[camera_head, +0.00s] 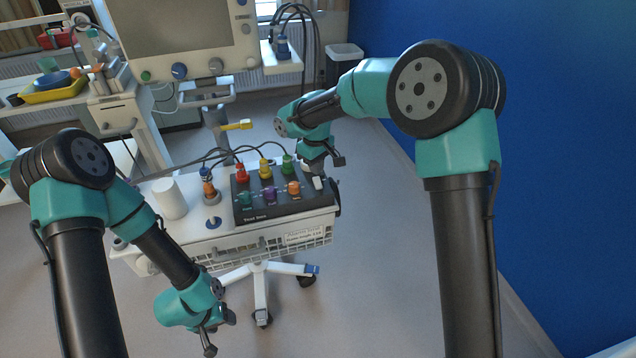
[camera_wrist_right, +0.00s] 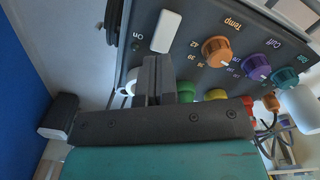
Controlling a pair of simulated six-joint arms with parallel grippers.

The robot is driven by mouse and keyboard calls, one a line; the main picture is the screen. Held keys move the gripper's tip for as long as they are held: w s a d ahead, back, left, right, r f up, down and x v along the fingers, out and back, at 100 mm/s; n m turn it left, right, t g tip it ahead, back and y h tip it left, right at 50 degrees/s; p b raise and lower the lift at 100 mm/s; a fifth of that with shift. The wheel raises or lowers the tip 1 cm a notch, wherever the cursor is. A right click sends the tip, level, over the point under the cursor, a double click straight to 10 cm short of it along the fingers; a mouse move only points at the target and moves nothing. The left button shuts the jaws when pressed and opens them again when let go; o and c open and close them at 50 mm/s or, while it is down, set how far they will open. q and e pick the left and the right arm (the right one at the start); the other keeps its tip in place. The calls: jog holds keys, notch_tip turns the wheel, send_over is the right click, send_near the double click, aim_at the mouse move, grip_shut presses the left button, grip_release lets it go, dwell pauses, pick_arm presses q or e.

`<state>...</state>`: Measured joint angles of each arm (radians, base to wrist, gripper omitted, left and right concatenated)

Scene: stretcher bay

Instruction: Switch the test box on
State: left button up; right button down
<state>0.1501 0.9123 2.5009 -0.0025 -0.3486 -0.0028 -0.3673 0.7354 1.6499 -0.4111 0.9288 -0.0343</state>
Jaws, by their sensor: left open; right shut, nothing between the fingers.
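The test box (camera_head: 262,206) is a dark grey sloped panel on the white cart, with teal, purple and orange knobs. Its white rocker switch (camera_head: 318,183) is at the panel's right end; in the right wrist view the switch (camera_wrist_right: 166,31) lies beside the printed word "On". Which way the rocker is tipped I cannot tell. My right gripper (camera_head: 316,170) is shut and empty at the switch. In the right wrist view its fingertips (camera_wrist_right: 157,62) end right beside the switch; contact is unclear. My left gripper (camera_head: 213,339) is open and empty, low in front of the cart.
Red (camera_head: 241,172), yellow (camera_head: 265,168) and green (camera_head: 288,164) plugs with cables stand along the box's back edge. A white cylinder (camera_head: 170,198) and an orange-topped connector (camera_head: 209,188) stand left of the box. A monitor (camera_head: 180,35) is behind. Floor in front is clear.

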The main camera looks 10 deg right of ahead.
aim_at(316, 178)
jog(key=shift+f, duration=1.45)
dwell(1.3)
jog(key=shift+r, duration=0.1)
jog(key=shift+r, duration=3.45)
jog(key=w+d+f+n+t+y, duration=0.1)
jog(key=w+d+f+t+y, duration=0.15)
jog(key=d+f, duration=0.4)
jog(key=w+d+f+n+t+y, duration=0.1)
jog(key=w+d+f+t, duration=0.15)
jog(key=d+f, duration=0.4)
jog(key=s+f+m+g, duration=0.1)
jog(key=s+f+m, duration=0.3)
jog(key=s, duration=0.7)
jog(key=s+d+f+m+g, duration=0.1)
jog(key=s+f+m, duration=0.2)
jog(key=s+f, duration=0.6)
jog(key=s+f+m+g, duration=0.2)
jog(key=s+f+m, duration=0.2)
jog(key=s, duration=1)
notch_tip(316, 178, down, 3)
jog(key=shift+s+d+m, duration=0.2)
jog(key=shift+s+m, duration=0.05)
jog(key=shift+m, duration=0.05)
